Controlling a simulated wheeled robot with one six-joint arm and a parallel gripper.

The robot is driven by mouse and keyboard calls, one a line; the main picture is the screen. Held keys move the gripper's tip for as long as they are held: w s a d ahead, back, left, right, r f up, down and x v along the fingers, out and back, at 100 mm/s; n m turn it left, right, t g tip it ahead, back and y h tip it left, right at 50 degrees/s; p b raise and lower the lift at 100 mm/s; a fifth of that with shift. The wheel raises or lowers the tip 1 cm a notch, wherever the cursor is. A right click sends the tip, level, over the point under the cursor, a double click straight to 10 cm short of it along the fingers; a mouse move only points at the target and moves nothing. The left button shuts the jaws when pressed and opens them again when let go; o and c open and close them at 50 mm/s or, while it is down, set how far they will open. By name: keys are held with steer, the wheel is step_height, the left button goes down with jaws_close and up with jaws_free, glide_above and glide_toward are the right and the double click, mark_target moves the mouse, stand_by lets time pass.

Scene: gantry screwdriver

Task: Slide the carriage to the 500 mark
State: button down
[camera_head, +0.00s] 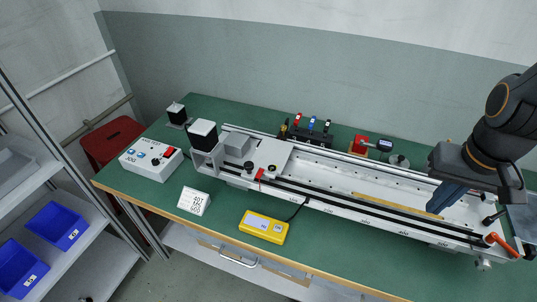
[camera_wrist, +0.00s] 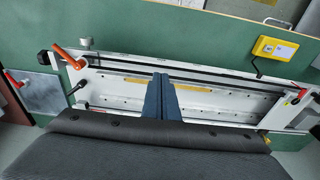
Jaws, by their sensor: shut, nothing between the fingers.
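The carriage (camera_head: 272,155) is a pale plate across the long white gantry rail (camera_head: 355,213), toward its left end. It has a black knob and a small red piece at its front edge. In the wrist view the carriage (camera_wrist: 289,117) is at the right edge, partly cut off. Marks run along the rail's front face; their numbers are too small to read. My gripper (camera_head: 436,211) is shut and empty, its blue fingers pointing down over the rail's right part, well apart from the carriage. The fingers (camera_wrist: 161,76) also show mid-frame in the wrist view.
An orange lever (camera_head: 499,243) stands at the rail's right end. A yellow box (camera_head: 263,226) and a lettered card (camera_head: 193,201) sit in front. A white control box (camera_head: 151,159) is at left. Small coloured-topped tools (camera_head: 311,127) stand behind the rail.

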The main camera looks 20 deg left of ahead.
stand_by(0.3)
steer(key=c, duration=2.4)
jaws_free()
steer(key=o, duration=0.5)
steer(key=shift+w+a, duration=0.25)
steer(key=shift+a, duration=0.05)
steer(key=shift+c, duration=0.2)
steer(key=o, duration=0.4)
steer(key=w+a+r+n, duration=0.1)
steer(key=w+a, duration=0.3)
steer(key=a, duration=0.4)
steer(key=shift+w+a+n, duration=0.3)
steer(key=shift+w+n, duration=0.1)
steer(key=shift+n, duration=0.3)
steer(key=r+n+g+p, duration=0.1)
steer(key=n+p, duration=0.1)
steer(key=n, duration=0.5)
glide_above(249, 164)
steer(key=shift+a+f, duration=0.1)
steer(key=shift+f, duration=0.05)
steer(key=shift+f+p, duration=0.9)
steer(key=shift+f, duration=2.85)
